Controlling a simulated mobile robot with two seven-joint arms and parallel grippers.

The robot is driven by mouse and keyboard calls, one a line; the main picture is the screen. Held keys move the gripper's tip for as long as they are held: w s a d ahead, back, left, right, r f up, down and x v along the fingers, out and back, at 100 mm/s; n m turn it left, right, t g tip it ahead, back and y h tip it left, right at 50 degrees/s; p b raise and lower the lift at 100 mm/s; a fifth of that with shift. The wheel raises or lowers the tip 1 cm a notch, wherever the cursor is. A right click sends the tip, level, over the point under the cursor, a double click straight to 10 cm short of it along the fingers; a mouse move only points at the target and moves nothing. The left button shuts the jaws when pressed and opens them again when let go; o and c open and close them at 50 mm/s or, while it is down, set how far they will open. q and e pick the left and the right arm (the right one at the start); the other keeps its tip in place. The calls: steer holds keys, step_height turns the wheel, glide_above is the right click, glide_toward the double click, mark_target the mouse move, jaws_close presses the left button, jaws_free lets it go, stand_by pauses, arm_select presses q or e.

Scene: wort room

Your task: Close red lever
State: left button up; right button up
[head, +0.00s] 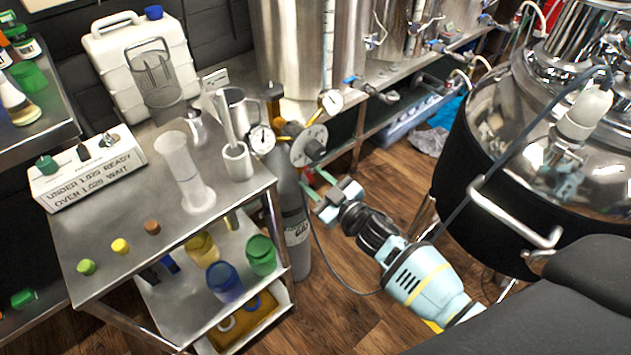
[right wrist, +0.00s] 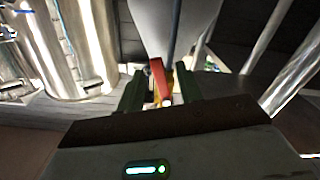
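The red lever (right wrist: 158,79) shows in the right wrist view as a short red bar, slightly tilted, between the two dark green fingers of my right gripper (right wrist: 160,95). The fingers are apart, with gaps beside the lever; I cannot tell whether either touches it. In the head view, my right gripper (head: 314,187) is beside the upper part of a grey gas cylinder (head: 297,235), just below its round gauge (head: 309,146). My left gripper is out of view.
A steel cart (head: 125,215) with cylinders, cups and caps stands left of the gas cylinder. A large steel kettle (head: 490,120) is at the right. A thin dark hose (head: 330,262) hangs below my right gripper. Wooden floor (head: 345,310) is open between them.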

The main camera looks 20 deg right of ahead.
steer(key=shift+c, duration=0.2)
jaws_close()
steer(key=shift+w+d+n, duration=0.1)
steer(key=shift+n, duration=0.2)
steer(key=shift+w+d+r+n+p, duration=0.2)
steer(key=shift+d+r+n, duration=0.3)
steer(key=shift+n, duration=1.75)
steer(key=shift+w+d+r+n+p, duration=0.2)
steer(key=shift+r+n, duration=0.55)
steer(key=shift+n, duration=1.55)
steer(key=shift+d+r+n+p, duration=0.2)
steer(key=shift+d+r+n, duration=0.35)
steer(key=shift+n, duration=1.7)
steer(key=shift+a+r, duration=0.1)
